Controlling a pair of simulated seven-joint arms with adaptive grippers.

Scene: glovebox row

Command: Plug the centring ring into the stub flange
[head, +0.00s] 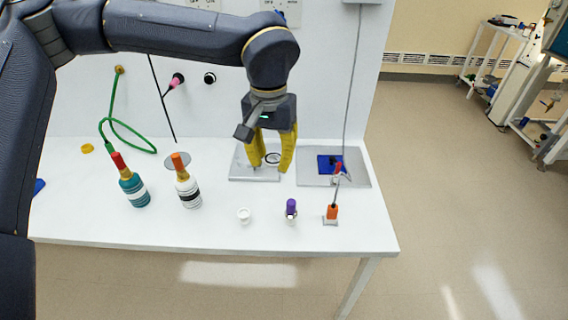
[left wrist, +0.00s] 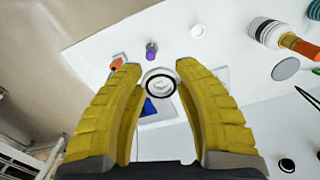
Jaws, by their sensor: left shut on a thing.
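My left gripper (head: 270,167) points down over the grey plate (head: 240,175) at the back of the bench. Its yellow fingers stand apart, shut on the centring ring (head: 273,158), a small pale ring with a black band. In the left wrist view the ring (left wrist: 160,85) sits between the two fingertips. I cannot tell how far it is above the plate. A small white round piece (head: 244,215), perhaps the stub flange, stands on the bench in front of the plate. It also shows in the left wrist view (left wrist: 197,30). My right gripper is not in view.
A purple-capped piece (head: 291,208) and an orange piece (head: 332,212) stand front right. Behind them is a grey plate with a blue square (head: 328,164). Two bottles, teal (head: 133,189) and white (head: 188,191), stand left. The front bench edge is clear.

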